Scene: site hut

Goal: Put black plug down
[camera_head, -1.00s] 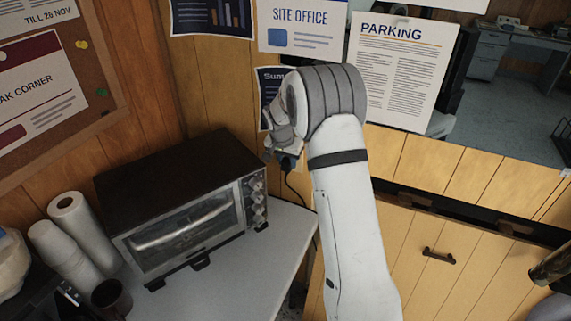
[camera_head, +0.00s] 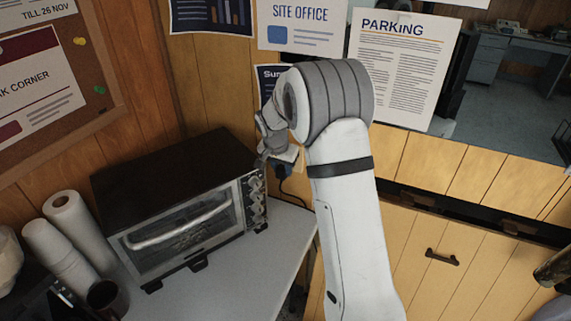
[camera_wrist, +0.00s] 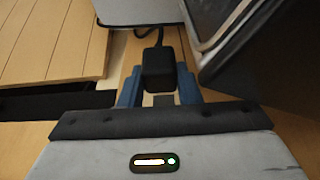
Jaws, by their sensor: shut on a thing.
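The black plug (camera_wrist: 158,68) is between the two blue fingers of my gripper (camera_wrist: 158,84) in the wrist view, with its cord running up from its far end. In the head view the plug (camera_head: 283,172) is a small dark shape under my gripper (camera_head: 276,160), just right of the toaster oven. It is above or near the back of the white worktop (camera_head: 272,237); its height is hard to tell. My wrist hides part of the gripper.
The toaster oven (camera_head: 180,212) stands close on the left; its edge also shows at right in the wrist view (camera_wrist: 250,50). A pale plate (camera_head: 291,154) is behind the plug. Paper rolls (camera_head: 75,225) and a dark mug (camera_head: 106,298) stand left. The worktop's front right is clear.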

